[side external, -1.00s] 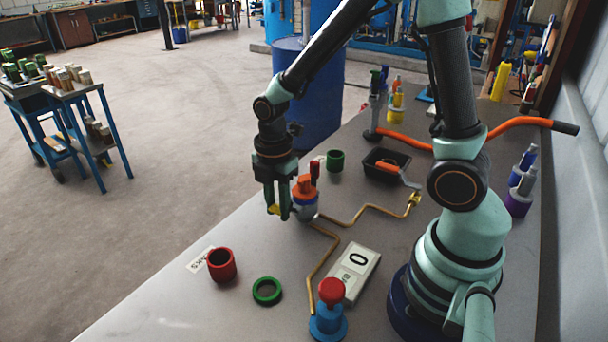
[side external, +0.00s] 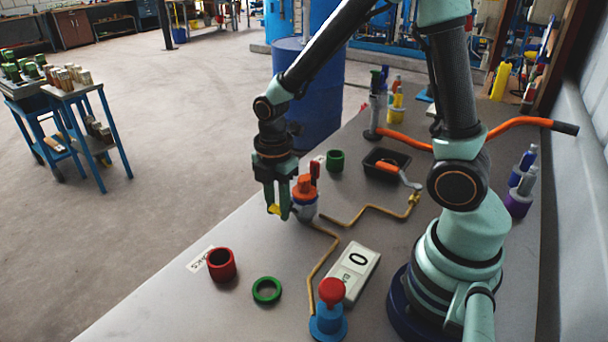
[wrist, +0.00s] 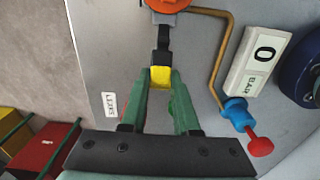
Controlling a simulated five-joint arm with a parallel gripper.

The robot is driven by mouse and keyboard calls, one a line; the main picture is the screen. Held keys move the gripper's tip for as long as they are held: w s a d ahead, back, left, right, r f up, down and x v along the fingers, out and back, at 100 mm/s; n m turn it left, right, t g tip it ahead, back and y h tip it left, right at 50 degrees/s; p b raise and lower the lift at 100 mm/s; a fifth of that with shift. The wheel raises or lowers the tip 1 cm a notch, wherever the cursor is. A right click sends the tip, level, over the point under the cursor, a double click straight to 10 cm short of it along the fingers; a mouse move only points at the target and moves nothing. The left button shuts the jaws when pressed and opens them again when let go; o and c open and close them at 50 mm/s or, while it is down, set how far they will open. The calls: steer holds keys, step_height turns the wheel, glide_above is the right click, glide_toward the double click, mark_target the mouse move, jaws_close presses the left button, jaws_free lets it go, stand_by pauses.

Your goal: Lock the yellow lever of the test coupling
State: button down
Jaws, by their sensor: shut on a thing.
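The test coupling (side external: 305,197) is a grey body with an orange top, standing on the bench. Its orange top also shows at the upper edge of the wrist view (wrist: 168,4). The yellow lever (wrist: 160,77) sticks out from it on a dark arm, and shows beside the fingers in the side view (side external: 273,209). My gripper (wrist: 159,84) is shut on the yellow lever, one green fingertip on each side. In the side view my gripper (side external: 277,207) hangs just left of the coupling. The fingers partly hide the lever.
A gauge block reading 0 (side external: 354,271), a blue valve with a red knob (side external: 329,312), a green ring (side external: 267,290) and a red cup (side external: 221,264) stand nearer the camera. A brass pipe (side external: 322,268) runs from the coupling. A green cup (side external: 335,161) and black tray (side external: 378,175) stand behind.

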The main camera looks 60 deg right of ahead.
steer(key=shift+d+r, duration=0.1)
steer(key=shift+r, duration=0.05)
steer(key=shift+d+r, duration=0.55)
steer(key=shift+d, duration=0.15)
steer(key=shift+d+r, duration=0.4)
steer(key=shift+d, duration=0.45)
steer(key=shift+d+r, duration=0.15)
steer(key=shift+d, duration=0.65)
steer(key=shift+d+r, duration=0.1)
steer(key=shift+d, duration=0.8)
steer(key=c, duration=0.6)
jaws_free()
steer(key=shift+c, duration=0.2)
steer(key=shift+r, duration=0.1)
